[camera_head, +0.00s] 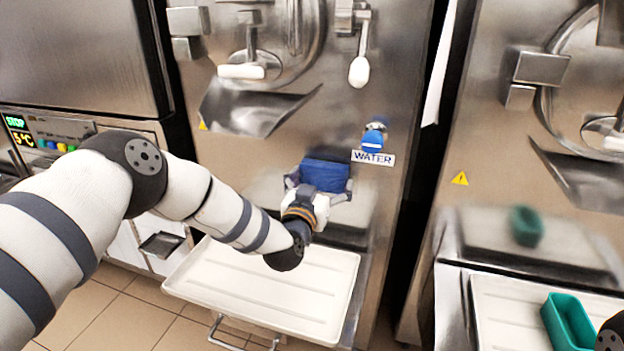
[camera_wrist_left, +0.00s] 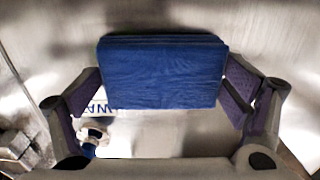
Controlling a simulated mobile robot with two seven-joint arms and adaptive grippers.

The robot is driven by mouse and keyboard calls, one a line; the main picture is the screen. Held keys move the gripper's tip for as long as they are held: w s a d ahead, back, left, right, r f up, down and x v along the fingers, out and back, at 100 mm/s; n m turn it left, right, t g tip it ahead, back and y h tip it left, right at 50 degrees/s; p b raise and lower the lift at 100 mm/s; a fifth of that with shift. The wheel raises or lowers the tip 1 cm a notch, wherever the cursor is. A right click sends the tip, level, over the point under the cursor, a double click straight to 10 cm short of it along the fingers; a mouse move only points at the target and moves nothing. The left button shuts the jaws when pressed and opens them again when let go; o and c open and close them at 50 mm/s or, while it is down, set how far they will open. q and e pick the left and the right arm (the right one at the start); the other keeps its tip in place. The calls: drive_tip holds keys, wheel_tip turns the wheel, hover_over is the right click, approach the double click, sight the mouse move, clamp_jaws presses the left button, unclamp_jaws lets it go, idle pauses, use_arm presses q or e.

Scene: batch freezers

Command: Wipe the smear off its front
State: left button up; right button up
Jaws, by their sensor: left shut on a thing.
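My left gripper (camera_head: 320,186) is shut on a folded blue cloth (camera_head: 326,174), which spans the space between its two fingers. The cloth is in front of the steel front of the middle freezer (camera_head: 270,150), left of and a little below the WATER label (camera_head: 373,157). I cannot tell whether it touches the steel. In the left wrist view the cloth (camera_wrist_left: 162,72) is held flat between both fingers and covers part of the front and the label. I make out no clear smear; the cloth may hide it. My right gripper is not in view.
A blue water tap (camera_head: 374,137) sticks out just above the label. A steel chute (camera_head: 250,105) and a white-tipped lever (camera_head: 359,70) are higher up. A white tray (camera_head: 265,285) juts out below. A green container (camera_head: 568,322) stands on the right machine's tray.

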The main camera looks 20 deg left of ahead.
sight(306, 177)
use_arm(q)
drive_tip(key=shift+d, duration=3.55)
drive_tip(key=shift+w+a, duration=0.1)
drive_tip(key=shift+c, duration=0.5)
drive_tip(key=shift+a+r, duration=0.15)
drive_tip(key=shift+a, duration=0.45)
drive_tip(key=shift+a+p, duration=0.35)
drive_tip(key=shift+a, duration=2.3)
drive_tip(key=shift+w+a, duration=0.15)
drive_tip(key=shift+a, duration=1.95)
